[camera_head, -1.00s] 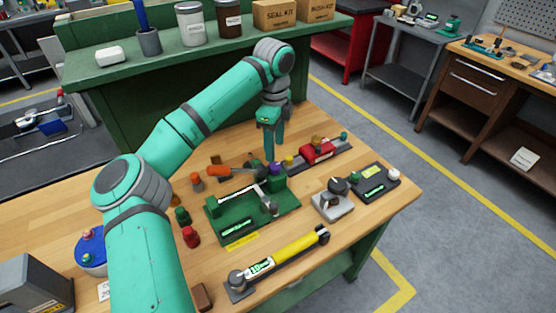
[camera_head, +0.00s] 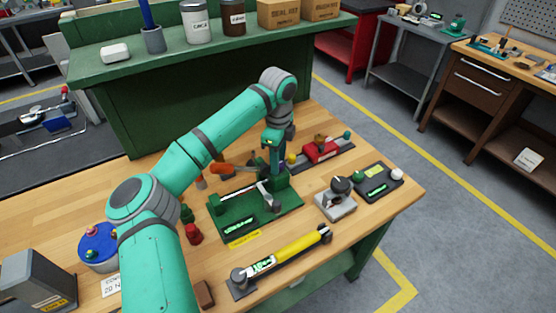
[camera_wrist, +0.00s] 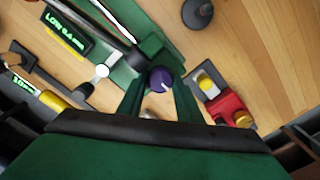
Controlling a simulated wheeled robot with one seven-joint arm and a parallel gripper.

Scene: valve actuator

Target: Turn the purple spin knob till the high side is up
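The purple knob (camera_wrist: 160,79) is round with a white mark near its lower right edge in the wrist view. It sits at the end of the green fixture (camera_head: 225,229). My gripper (camera_wrist: 160,84) has its fingers apart, one on each side of the knob; I cannot tell whether they touch it. In the head view my gripper (camera_head: 274,172) points down at the fixture's back right corner and hides most of the knob. The fixture's display (camera_wrist: 70,32) is lit green and seems to read LOW with a small number. A grey lever arm (camera_head: 265,191) lies across the fixture.
A red vise-like tool (camera_head: 320,151) stands right of my gripper. A grey dial stand (camera_head: 336,203) and a dark box with a display (camera_head: 377,184) are farther right. A yellow-handled tool (camera_head: 295,246) lies in front. An orange-handled tool (camera_head: 226,168) lies to the left.

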